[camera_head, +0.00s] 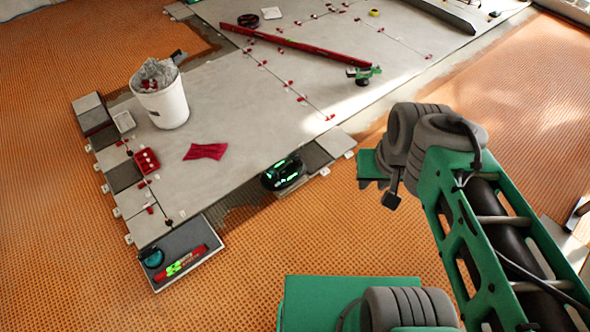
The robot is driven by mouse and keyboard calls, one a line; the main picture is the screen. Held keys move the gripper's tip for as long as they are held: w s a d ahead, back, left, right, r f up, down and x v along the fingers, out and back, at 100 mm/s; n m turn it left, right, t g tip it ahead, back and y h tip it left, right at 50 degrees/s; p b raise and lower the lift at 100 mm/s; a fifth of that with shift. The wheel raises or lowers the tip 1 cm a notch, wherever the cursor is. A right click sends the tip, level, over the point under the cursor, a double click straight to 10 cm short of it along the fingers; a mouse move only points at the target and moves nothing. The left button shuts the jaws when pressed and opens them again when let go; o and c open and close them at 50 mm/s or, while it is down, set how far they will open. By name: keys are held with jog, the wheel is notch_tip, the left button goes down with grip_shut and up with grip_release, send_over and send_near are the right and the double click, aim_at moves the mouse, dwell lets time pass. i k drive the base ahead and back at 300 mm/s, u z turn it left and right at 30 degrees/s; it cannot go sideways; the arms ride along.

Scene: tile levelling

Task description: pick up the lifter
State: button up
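No thing in view can be named the lifter with certainty. A black rounded device with bright green markings (283,174) sits at the near edge of the grey tiled area and looks most like a powered lifter. A smaller green and black tool (364,75) stands farther back on the tiles, near the end of a long red bar. My green and grey arm rises at the right, with its bend to the right of the black device and apart from it. My gripper's fingers do not show, so its state and any hold are hidden.
A white bucket (163,106) with crumpled grey material stands on the tiles. A red cloth (206,151), a red box (146,160) and a long red bar (295,45) lie nearby. A grey tray (205,268) holds small tools. Open orange matting (75,260) surrounds the tiles.

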aim_at(286, 172)
jog(key=z, duration=0.2)
jog(key=i, duration=2)
jog(key=u, duration=3.65)
